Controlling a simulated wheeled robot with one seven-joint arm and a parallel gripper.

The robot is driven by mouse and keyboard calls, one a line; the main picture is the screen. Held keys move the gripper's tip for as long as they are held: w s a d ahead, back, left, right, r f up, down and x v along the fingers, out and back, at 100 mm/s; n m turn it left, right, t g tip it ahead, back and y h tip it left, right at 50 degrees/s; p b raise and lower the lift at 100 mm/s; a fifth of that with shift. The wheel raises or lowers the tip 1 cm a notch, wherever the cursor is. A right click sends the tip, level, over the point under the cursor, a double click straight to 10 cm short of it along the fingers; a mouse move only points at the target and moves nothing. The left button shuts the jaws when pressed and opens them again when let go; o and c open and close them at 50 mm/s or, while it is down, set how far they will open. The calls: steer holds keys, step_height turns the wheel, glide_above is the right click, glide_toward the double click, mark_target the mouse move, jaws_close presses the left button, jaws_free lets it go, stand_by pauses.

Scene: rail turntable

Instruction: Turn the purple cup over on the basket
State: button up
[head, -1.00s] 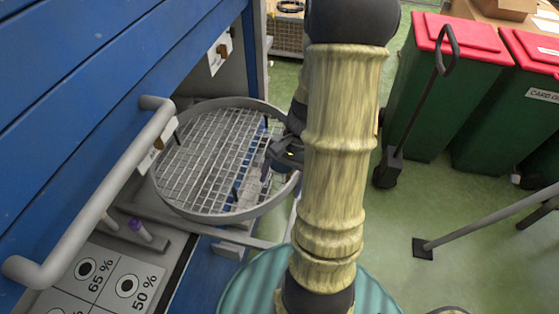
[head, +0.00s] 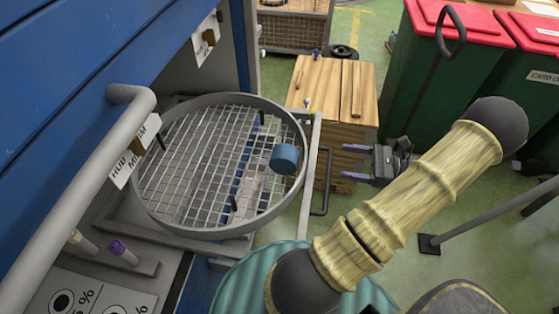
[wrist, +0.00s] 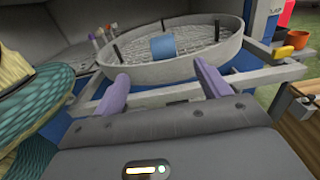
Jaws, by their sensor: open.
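The basket (head: 160,220) is a round grey-rimmed wire mesh tray in the head view; it also shows at the top of the wrist view (wrist: 165,72). A small blue cup (head: 284,158) is on the mesh near its right rim. It looks blue rather than purple, and I cannot tell whether it is upright, upside down or on its side. The cup also shows in the wrist view (wrist: 162,47), ahead of and between my fingers. My gripper (head: 352,162), with purple fingers, is open and empty. It is right of the basket, outside the rim, apart from the cup.
Several dark posts stand up from the mesh. A wooden crate (head: 335,90) stands behind my gripper. A grey handle bar (head: 85,200) runs along the blue panel at left. A purple-capped tube (head: 124,252) sits in a rack at lower left. Green bins with red lids stand at right.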

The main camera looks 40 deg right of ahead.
steer(key=shift+s+d, duration=0.1)
steer(key=shift+d, duration=0.15)
steer(key=shift+a, duration=0.15)
steer(key=p, duration=0.2)
glide_toward(289, 152)
steer(key=x, duration=0.3)
steer(key=shift+a, duration=0.25)
steer(key=shift+w+a, duration=0.25)
steer(key=shift+w, duration=0.25)
steer(key=x, duration=0.5)
steer(key=shift+w+a+p, duration=0.1)
steer(key=shift+w+p, duration=0.2)
steer(key=shift+p, duration=0.1)
steer(key=shift+s, duration=0.25)
steer(key=shift+w, duration=0.1)
